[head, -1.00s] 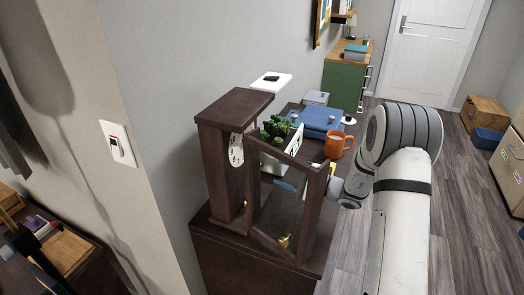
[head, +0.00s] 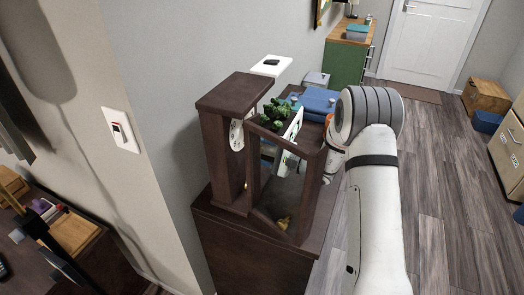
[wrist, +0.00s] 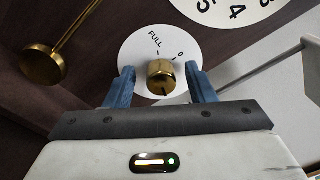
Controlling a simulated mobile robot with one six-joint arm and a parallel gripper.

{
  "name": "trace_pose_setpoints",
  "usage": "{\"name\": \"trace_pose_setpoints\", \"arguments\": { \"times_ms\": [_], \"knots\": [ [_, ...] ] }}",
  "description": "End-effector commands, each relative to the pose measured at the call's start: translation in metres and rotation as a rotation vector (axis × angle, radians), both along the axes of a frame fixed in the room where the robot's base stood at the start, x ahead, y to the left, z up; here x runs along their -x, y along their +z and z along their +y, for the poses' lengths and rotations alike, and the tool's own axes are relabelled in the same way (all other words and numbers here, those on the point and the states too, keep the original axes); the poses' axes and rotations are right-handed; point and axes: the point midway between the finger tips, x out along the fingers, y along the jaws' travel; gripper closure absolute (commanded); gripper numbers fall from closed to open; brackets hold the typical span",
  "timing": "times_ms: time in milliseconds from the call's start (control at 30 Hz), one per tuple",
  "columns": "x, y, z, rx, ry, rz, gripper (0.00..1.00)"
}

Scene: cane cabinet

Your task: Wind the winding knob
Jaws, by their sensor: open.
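The winding knob (wrist: 161,78) is a short gold cylinder on a white round dial (wrist: 143,50) marked FULL and 0. It shows in the wrist view, with a dark line on its lower front. My gripper (wrist: 161,72) is open, with one blue finger on each side of the knob; I see a small gap at the left and cannot tell whether the right finger touches. In the head view the dark wooden clock (head: 217,150) stands on a brown cabinet (head: 240,245), its framed glass door (head: 280,195) swung open. The knob and my fingertips are hidden there.
In the wrist view a gold pendulum bob (wrist: 42,65) hangs left of the dial, and the numbered clock face (wrist: 235,8) is above right. In the head view a green plant (head: 277,115) and a blue box (head: 318,101) stand behind the door. A wall is close at left.

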Motion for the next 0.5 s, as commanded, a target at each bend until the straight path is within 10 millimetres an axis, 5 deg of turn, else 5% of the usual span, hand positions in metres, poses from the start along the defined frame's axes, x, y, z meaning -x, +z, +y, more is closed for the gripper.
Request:
{"name": "trace_pose_setpoints", "arguments": {
  "times_ms": [500],
  "knots": [
    [0.0001, 0.0001, -0.0005, 0.000, 0.000, 0.000, 0.89]
  ]
}}
